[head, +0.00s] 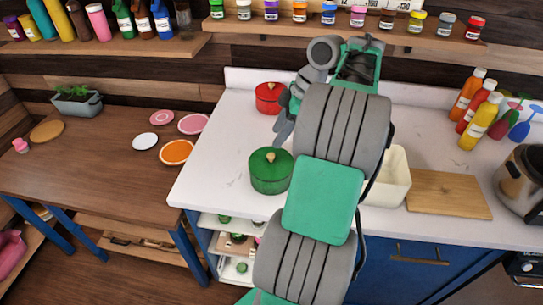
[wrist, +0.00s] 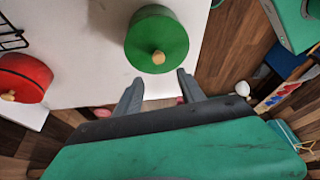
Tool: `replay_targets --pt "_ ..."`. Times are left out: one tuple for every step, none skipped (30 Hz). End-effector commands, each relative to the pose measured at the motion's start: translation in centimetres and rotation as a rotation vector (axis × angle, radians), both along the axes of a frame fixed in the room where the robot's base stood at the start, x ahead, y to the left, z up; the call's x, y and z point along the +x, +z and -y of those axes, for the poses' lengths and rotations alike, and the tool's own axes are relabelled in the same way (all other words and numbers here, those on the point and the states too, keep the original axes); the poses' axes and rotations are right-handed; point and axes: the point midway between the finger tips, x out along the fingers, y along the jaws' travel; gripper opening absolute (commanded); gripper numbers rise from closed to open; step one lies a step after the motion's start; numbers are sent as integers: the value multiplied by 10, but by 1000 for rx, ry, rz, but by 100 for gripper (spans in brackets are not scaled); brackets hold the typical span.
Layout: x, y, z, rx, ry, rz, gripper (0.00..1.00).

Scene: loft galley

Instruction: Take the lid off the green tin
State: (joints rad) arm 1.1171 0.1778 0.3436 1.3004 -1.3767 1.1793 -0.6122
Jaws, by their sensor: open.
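The green tin (head: 271,176) stands upright on the white counter, left of my arm in the head view. Its green lid (wrist: 156,38) with a pale wooden knob (wrist: 158,57) is on it. In the wrist view the tin lies just beyond my fingertips. My gripper (wrist: 158,83) is open and empty, with its two fingers apart and the knob above the gap between them in the picture. In the head view my gripper (head: 283,117) is partly hidden by my arm, up and to the right of the tin and apart from it.
A red tin (head: 269,98) with a knob stands behind the green one. A cream bin (head: 392,178) and a wooden board (head: 447,194) are right of my arm. Shelves (head: 340,24) with jars run above. The counter's left front is clear.

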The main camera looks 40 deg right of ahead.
Motion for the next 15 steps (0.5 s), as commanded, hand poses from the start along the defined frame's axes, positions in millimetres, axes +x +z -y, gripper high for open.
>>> replay_targets --pt "-6 -2 8 -3 15 6 47" --pt "-7 -6 9 -4 23 9 47" --pt "-7 -11 8 -5 30 11 47" --pt "-6 -16 7 -5 31 11 47" --pt "-4 -20 5 -6 33 11 47" --pt "-3 -26 2 -5 32 11 47" --pt "-2 -29 1 -6 32 10 47" --pt "-1 -33 0 -6 31 10 47" --pt "0 -39 -2 -6 31 10 47" --pt "1 -44 -3 -6 30 10 47" --pt "2 -49 -5 -5 30 11 47" --pt "3 -56 -7 -6 30 12 47" --pt "5 -62 -8 -5 29 10 47" --pt "7 -65 -10 -6 30 12 47" --pt "8 -70 -12 -7 31 11 47"
